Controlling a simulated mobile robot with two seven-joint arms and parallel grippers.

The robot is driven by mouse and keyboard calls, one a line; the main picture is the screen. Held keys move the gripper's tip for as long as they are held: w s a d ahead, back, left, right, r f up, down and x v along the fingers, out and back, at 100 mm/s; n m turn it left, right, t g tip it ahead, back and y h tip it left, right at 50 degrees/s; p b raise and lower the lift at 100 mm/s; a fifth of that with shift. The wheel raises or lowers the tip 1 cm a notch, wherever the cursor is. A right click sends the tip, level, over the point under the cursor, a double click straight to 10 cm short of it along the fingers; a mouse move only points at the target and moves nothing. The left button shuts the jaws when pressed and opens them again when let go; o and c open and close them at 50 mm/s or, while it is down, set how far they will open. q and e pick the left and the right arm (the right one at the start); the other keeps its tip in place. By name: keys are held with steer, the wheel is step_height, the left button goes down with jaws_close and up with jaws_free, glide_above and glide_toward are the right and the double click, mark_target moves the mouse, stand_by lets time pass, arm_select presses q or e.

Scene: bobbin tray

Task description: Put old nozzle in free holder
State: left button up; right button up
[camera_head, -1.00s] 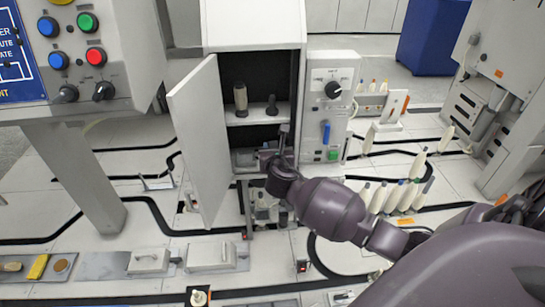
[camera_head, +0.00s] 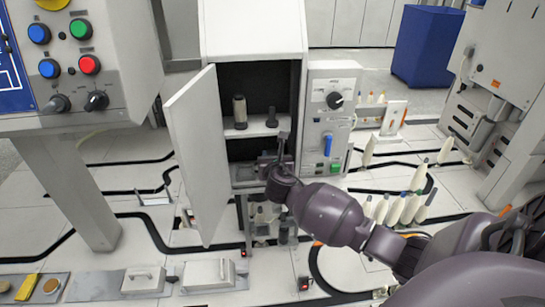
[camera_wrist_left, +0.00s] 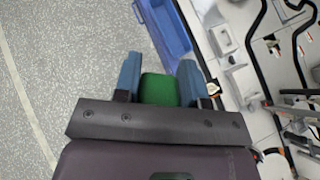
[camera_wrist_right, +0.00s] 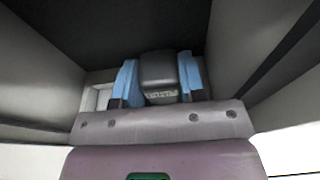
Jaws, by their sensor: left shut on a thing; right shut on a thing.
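My right gripper (camera_head: 275,160) reaches into the lower compartment of the open white cabinet (camera_head: 252,35). In the right wrist view, this gripper (camera_wrist_right: 158,85) is shut on a dark grey block (camera_wrist_right: 159,68) with a small label; I cannot tell if it is the old nozzle. On the shelf above stand a beige and dark holder-like piece (camera_head: 240,110) and a shorter dark peg (camera_head: 271,117). In the left wrist view my left gripper (camera_wrist_left: 159,85) is shut on a green piece (camera_wrist_left: 160,90). The left gripper is outside the head view.
The cabinet door (camera_head: 200,150) stands open to the left. A control box (camera_head: 333,100) is right of the cabinet. Several pale bobbins (camera_head: 395,208) stand on the floor at right. A blue tray (camera_wrist_left: 165,28) lies beyond my left gripper.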

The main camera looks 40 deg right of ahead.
steer(key=shift+f+b, duration=0.3)
steer(key=shift+f, duration=0.75)
stand_by(0.4)
stand_by(0.5)
steer(key=o, duration=1)
